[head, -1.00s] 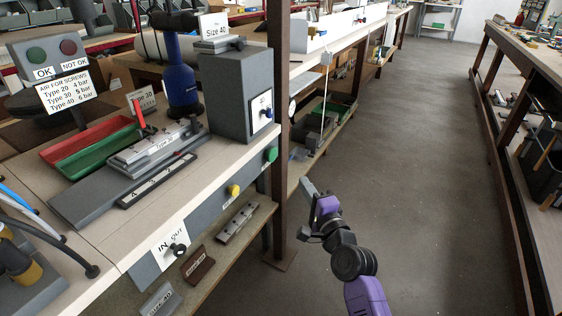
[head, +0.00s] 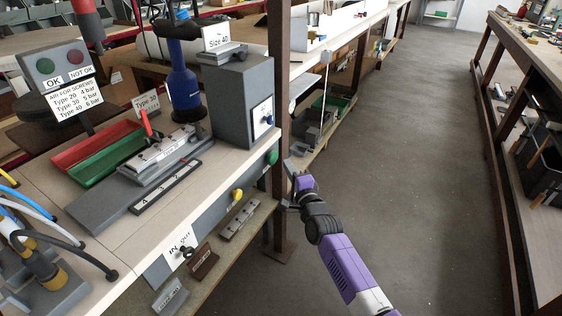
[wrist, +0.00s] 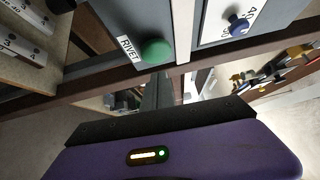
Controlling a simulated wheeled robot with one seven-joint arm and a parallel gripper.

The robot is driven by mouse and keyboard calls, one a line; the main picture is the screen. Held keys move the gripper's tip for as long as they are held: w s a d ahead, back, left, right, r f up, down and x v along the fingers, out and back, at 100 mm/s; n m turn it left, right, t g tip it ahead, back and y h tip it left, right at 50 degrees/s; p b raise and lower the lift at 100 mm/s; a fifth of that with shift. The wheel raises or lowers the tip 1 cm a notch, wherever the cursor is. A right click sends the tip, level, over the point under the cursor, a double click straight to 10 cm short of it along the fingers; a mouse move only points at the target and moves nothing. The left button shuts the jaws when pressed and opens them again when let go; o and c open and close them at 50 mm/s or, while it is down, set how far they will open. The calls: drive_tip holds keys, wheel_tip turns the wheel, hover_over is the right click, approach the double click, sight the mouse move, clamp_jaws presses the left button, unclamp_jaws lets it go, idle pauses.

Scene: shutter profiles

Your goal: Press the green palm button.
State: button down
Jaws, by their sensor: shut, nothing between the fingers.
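The green palm button (head: 272,157) is on the front edge of the bench, near the dark upright post. In the wrist view the button (wrist: 156,52) is a round green dome beside a RIVET label. My gripper (head: 289,166) is shut and empty, to the right of the button and slightly lower in the head view. In the wrist view the tips of my gripper (wrist: 157,80) sit just below the button. I cannot tell whether they touch it. No part of the dome looks covered there.
A yellow button (head: 237,195) is further along the same front panel. A grey box with a blue knob (head: 268,119) stands above the green button. The brown post (head: 279,100) rises close to my gripper. The aisle floor (head: 400,180) on the right is clear.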

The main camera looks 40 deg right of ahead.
sight(272, 157)
drive_tip(key=shift+w+a+r+p, duration=0.1)
drive_tip(key=shift+w+a+p, duration=0.2)
drive_tip(key=shift+w, duration=0.35)
drive_tip(key=shift+w+a+p, duration=0.3)
drive_tip(key=shift+w, duration=0.3)
drive_tip(key=shift+w, duration=0.1)
